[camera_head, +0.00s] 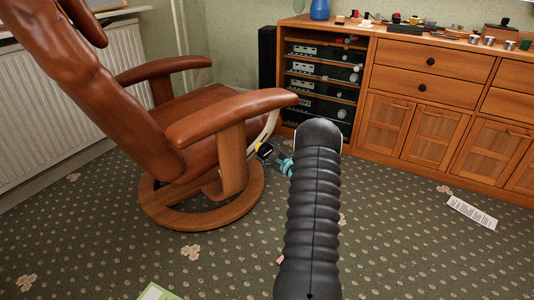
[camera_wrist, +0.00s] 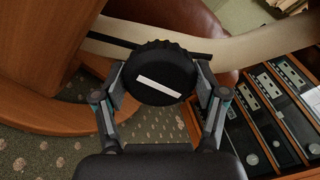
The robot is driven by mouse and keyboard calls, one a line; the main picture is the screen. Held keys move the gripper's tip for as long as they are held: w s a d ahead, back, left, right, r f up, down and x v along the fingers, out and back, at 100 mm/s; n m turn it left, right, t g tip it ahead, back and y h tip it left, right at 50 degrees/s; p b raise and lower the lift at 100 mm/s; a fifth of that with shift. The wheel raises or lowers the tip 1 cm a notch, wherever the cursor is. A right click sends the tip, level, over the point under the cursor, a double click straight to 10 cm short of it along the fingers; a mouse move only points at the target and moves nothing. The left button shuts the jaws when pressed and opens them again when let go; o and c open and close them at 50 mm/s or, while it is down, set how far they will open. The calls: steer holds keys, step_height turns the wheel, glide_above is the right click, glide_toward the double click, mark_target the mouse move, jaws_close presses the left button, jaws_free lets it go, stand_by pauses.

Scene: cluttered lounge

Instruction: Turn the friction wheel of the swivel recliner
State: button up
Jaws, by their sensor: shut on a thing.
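The swivel recliner (camera_head: 190,130) is brown leather with wooden arms on a round wooden base, at the left in the head view. Its friction wheel (camera_wrist: 157,78) is a black ribbed knob with a white stripe, in the upper middle of the wrist view. It sits by a pale curved frame piece (camera_wrist: 230,50) under the chair. My gripper (camera_wrist: 160,85) is shut on the wheel, one finger on each side of the rim. In the head view my gripper (camera_head: 273,157) is at the chair's right side, partly behind my arm; I cannot make out the wheel there.
A wooden cabinet (camera_head: 420,85) with drawers and doors stands along the back wall, small things on top. Its open shelves (camera_head: 320,75) hold audio devices. A printed sheet (camera_head: 472,212) lies on the patterned carpet at right. A radiator (camera_head: 70,90) is behind the chair.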

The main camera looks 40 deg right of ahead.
steer(key=shift+n, duration=0.9)
steer(key=o, duration=1.1)
steer(key=shift+w+a, duration=0.1)
steer(key=shift+s, duration=0.2)
steer(key=shift+s, duration=0.3)
steer(key=s, duration=1.1)
steer(key=shift+s+d, duration=0.1)
steer(key=shift+d, duration=0.25)
